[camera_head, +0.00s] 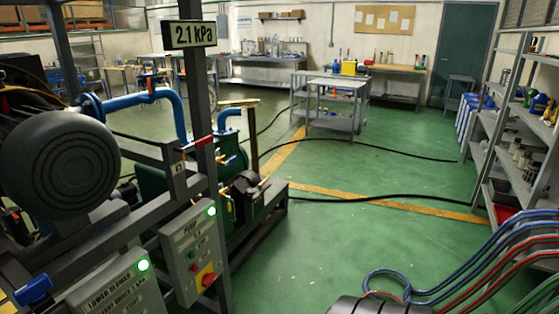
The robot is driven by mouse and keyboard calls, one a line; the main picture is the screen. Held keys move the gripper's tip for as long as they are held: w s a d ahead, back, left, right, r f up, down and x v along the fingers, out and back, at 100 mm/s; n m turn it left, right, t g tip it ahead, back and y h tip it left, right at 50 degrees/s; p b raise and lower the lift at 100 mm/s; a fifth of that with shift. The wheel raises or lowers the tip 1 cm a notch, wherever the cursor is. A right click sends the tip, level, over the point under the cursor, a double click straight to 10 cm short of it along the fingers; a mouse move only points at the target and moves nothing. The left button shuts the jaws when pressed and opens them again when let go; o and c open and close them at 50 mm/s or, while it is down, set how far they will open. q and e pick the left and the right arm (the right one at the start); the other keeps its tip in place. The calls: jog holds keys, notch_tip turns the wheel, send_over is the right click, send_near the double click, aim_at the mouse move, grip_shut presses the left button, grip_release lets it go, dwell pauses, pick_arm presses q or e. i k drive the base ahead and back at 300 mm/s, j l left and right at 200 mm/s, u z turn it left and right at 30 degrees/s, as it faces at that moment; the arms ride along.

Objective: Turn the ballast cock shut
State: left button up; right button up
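I cannot tell for certain which part is the ballast cock. A small red lever (203,142) sticks out at the grey post, above a small tag (180,168) whose lettering is too small to read surely. Behind the post stands a green pump (232,160) with a blue pipe elbow (229,114) and a brass-coloured bar (239,103) on top. Small brass-coloured fittings show on the pump's near side, partly hidden by dark parts. A display (189,34) on the post reads 2.1 kPa. Neither of my grippers is in view.
A pump control box (188,254) with a lit green lamp and red knob, a second lit box (118,290) and a large motor (60,167) crowd the left. Black hoses (385,198) cross the open green floor. Shelves (508,125) line the right; a grey table (337,86) stands farther back.

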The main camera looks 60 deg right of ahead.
aim_at(232, 160)
jog(key=i+l+z, duration=0.1)
jog(key=l+z, duration=0.15)
jog(key=z, duration=0.15)
jog(key=i+l+z, duration=0.15)
jog(key=z, duration=0.2)
jog(key=i+l+z, duration=0.15)
jog(key=z, duration=0.25)
jog(key=i+l+z, duration=0.2)
jog(key=z, duration=0.2)
jog(key=i+l, duration=0.2)
jog(key=i, duration=0.3)
